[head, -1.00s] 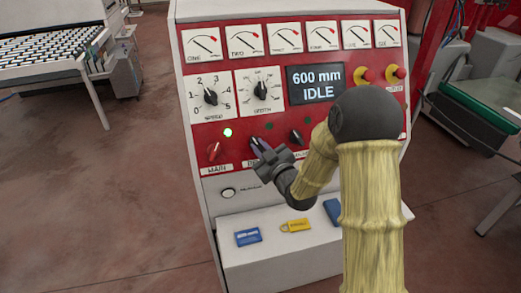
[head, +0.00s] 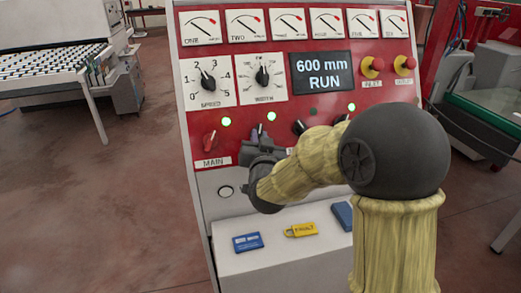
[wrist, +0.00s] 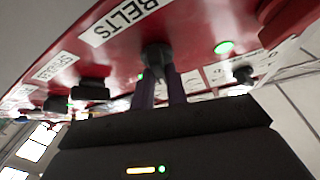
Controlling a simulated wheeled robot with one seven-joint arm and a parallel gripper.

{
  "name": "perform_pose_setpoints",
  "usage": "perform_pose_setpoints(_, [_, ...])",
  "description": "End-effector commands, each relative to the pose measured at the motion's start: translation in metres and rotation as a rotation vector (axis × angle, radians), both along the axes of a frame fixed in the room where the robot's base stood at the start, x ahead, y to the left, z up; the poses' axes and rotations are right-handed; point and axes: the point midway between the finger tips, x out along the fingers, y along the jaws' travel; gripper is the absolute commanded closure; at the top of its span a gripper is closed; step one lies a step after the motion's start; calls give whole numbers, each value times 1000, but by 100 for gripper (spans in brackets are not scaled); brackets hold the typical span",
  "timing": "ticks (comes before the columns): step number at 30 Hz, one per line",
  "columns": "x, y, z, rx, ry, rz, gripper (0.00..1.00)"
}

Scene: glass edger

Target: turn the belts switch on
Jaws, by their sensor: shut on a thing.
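The belts switch (wrist: 156,56) is a dark knob on the red panel beside the white BELTS label (wrist: 122,20) in the wrist view. My gripper (wrist: 160,90) is shut on it, one purple finger on each side. In the head view my gripper (head: 257,137) is at the switch row, right of the red MAIN switch (head: 210,141), and hides most of the belts switch and its label. The green lamp (head: 271,117) above the belts switch is lit. The display (head: 322,74) reads 600 mm RUN.
The speed dial (head: 207,82) and width dial (head: 264,77) are above. Another dark switch (head: 299,127) stands just right of my gripper. Two red stop buttons (head: 377,64) are at the upper right. A blue tag (head: 248,242) and a yellow lock (head: 301,230) lie on the ledge below.

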Motion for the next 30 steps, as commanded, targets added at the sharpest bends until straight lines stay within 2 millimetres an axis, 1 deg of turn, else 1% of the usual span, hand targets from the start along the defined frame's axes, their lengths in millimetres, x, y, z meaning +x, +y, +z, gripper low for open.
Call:
perform_pose_setpoints(1, [0,1,-3,32,7,-18,100])
perform_pose_setpoints(6, [0,1,-1,124,35,-72,100])
perform_pose_setpoints(12, [0,2,0,185,54,-109,100])
perform_pose_setpoints(27, [0,1,1,205,59,-124,100])
perform_pose_setpoints(28, [0,1,1,205,59,-124,82])
perform_pose_setpoints(30, [0,1,1,205,59,-123,68])
